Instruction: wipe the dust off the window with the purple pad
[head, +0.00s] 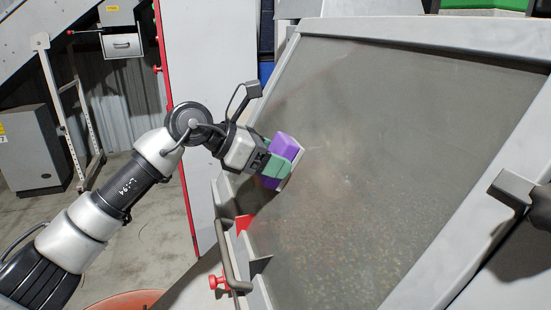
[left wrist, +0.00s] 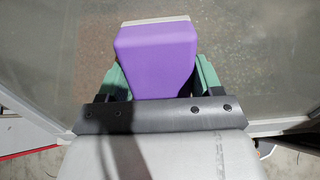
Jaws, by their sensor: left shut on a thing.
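The window (head: 380,150) is a large tilted pane in a pale grey frame, hazy with grey-brown dust, with brownish bits showing dimly behind its lower part. My left gripper (head: 276,165) is shut on the purple pad (head: 286,146), near the window's left edge. The pad's pale face is turned to the pane; I cannot tell whether it touches. In the left wrist view the purple pad (left wrist: 157,60) sits between the green fingers of the left gripper (left wrist: 155,80), with the window (left wrist: 245,50) behind it. My right gripper is not in view.
A bent handle (head: 232,262), a red knob (head: 217,282) and a red bracket (head: 244,223) stick out by the window's lower left edge. A grey latch-like part (head: 512,188) stands at the right frame. A white panel with a red edge (head: 208,100) stands behind my left arm.

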